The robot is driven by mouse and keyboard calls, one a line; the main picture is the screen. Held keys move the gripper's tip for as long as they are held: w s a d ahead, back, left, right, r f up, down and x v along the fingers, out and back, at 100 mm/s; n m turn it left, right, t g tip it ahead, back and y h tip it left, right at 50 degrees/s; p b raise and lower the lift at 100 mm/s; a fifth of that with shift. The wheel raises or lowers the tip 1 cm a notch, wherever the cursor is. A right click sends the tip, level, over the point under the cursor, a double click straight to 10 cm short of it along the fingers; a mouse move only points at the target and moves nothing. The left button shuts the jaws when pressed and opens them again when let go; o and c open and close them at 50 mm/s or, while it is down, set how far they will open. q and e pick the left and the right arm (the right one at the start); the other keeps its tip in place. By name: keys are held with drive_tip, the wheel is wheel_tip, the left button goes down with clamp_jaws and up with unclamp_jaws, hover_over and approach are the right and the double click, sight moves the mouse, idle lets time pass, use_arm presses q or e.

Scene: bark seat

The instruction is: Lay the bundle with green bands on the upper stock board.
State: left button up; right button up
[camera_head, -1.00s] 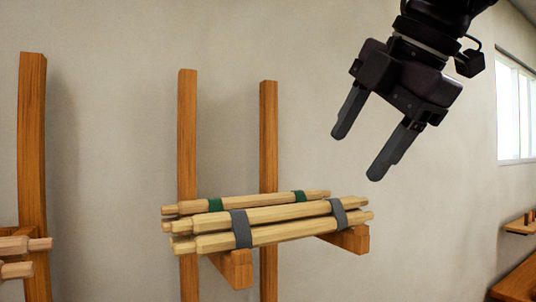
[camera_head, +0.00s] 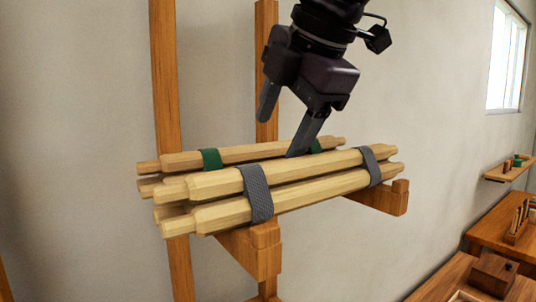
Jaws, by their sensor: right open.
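The bundle with green bands (camera_head: 262,153) is made of pale turned spindles. It lies on wooden bracket arms, behind a second bundle with grey bands (camera_head: 310,170) that hides much of it. My right gripper (camera_head: 280,134) is open and points down over the green-banded bundle, its fingers spread along the bundle. The nearer fingertip overlaps the bundle in the picture; I cannot tell whether it touches. My left gripper is not in view. I cannot make out which surface is the upper stock board.
Two wooden uprights (camera_head: 164,70) stand against the wall, with bracket arms (camera_head: 255,248) jutting forward under the bundles. At the right are a small wall shelf (camera_head: 507,172) with little items and wooden benches (camera_head: 484,238) below a window.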

sight(269, 147)
drive_tip(key=x, duration=0.4)
drive_tip(key=shift+w+a+b, duration=0.3)
drive_tip(key=shift+w, duration=0.05)
drive_tip(key=shift+w+f, duration=0.1)
drive_tip(key=shift+f, duration=0.2)
drive_tip(key=shift+a+f+b, duration=0.1)
drive_tip(key=shift+f+b, duration=0.2)
drive_tip(key=shift+f, duration=0.2)
drive_tip(key=shift+w+a+f, duration=0.3)
drive_tip(key=shift+w, duration=0.1)
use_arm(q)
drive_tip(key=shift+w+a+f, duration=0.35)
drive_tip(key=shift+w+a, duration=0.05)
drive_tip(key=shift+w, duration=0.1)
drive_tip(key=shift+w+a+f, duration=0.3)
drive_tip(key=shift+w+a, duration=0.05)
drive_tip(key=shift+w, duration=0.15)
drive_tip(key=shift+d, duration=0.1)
use_arm(e)
drive_tip(key=shift+c, duration=0.3)
